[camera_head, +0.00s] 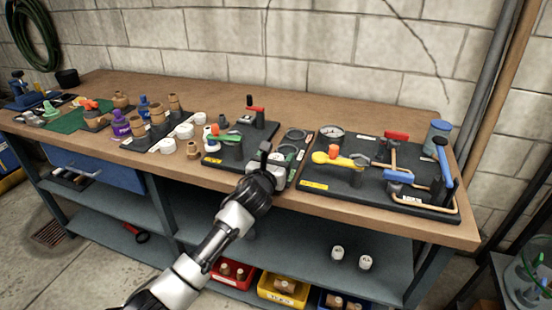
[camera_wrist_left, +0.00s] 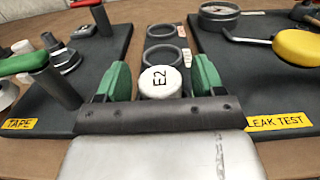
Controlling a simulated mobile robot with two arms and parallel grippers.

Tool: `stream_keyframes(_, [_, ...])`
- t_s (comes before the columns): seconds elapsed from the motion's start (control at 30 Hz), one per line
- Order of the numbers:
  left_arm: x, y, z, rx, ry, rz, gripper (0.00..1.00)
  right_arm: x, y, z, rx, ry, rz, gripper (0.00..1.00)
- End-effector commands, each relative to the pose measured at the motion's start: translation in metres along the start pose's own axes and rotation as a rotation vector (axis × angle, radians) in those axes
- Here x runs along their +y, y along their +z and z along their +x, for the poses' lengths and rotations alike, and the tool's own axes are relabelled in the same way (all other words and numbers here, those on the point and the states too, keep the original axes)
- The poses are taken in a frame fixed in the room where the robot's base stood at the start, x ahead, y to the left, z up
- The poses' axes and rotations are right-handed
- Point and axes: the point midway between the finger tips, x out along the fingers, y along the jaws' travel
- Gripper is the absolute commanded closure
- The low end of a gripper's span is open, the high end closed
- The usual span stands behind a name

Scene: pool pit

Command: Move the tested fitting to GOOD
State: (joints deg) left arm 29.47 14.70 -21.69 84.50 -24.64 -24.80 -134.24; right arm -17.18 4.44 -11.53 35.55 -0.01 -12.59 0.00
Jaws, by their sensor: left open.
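My left gripper (camera_head: 265,162) reaches over the front edge of the bench. In the left wrist view its two green fingers (camera_wrist_left: 162,82) are open, one on each side of a white round cap marked E2 (camera_wrist_left: 160,80). I cannot tell whether the fingers touch it. The E2 piece is at the near end of a narrow dark strip, in line with two empty dark rings (camera_wrist_left: 167,57) behind it. Small labels beside the rings are too small to read. My right gripper is not in view.
The TAPE board (camera_wrist_left: 100,62) lies left of the strip, with upright posts and a green handle. The LEAK TEST board (camera_head: 335,181) lies right, with a gauge (camera_head: 332,132), yellow handle (camera_head: 335,158) and pipes. Several fittings (camera_head: 140,128) stand farther left. The bench's back strip is clear.

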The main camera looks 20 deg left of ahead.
Motion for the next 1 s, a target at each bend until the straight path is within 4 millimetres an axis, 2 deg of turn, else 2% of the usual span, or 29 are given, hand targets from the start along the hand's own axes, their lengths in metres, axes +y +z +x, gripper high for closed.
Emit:
stream_keyframes(0.17, [0.000, 0.003, 0.000, 0.000, 0.000, -0.001, 0.32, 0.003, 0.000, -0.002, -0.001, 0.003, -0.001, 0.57])
stream_keyframes(0.27, [0.000, 0.003, -0.007, 0.001, 0.000, 0.001, 0.32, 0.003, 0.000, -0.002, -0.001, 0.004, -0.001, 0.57])
stream_keyframes(0.37, [0.001, 0.003, -0.021, 0.001, -0.001, 0.003, 0.32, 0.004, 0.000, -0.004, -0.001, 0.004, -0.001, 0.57])
stream_keyframes(0.7, [0.000, 0.003, -0.089, 0.001, -0.001, 0.001, 0.32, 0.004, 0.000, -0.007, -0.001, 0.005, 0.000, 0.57])
stream_keyframes(0.83, [0.000, 0.003, -0.107, 0.001, 0.000, 0.002, 0.32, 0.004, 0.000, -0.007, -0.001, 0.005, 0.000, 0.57])
stream_keyframes(1.0, [0.000, 0.003, -0.119, 0.000, -0.001, 0.000, 0.32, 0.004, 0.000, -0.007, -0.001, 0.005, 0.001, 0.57])
